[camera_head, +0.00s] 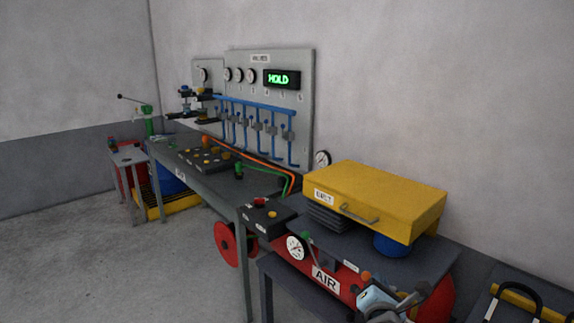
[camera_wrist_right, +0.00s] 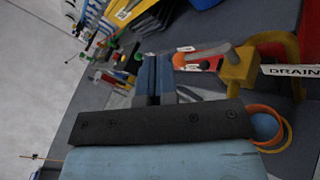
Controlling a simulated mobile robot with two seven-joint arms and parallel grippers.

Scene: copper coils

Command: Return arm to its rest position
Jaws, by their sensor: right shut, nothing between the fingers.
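My right gripper (camera_head: 385,301) shows at the bottom of the head view, in front of the red air tank (camera_head: 325,280) and the bench's near edge. In the right wrist view its two blue-grey fingers (camera_wrist_right: 155,77) are together with nothing between them. A yellow valve body (camera_wrist_right: 240,66) with a grey handle lies just beyond and to the right of the fingertips in that view. I cannot tell whether the fingers touch anything. My left arm and gripper do not show.
A yellow box (camera_head: 375,195) sits above the tank. A dark bench (camera_head: 215,178) with a black block of knobs (camera_head: 205,158) runs back along the wall. A gauge panel (camera_head: 290,115) reads HOLD. A red reel (camera_head: 228,243) is beneath the bench. The floor (camera_head: 110,265) at left is clear.

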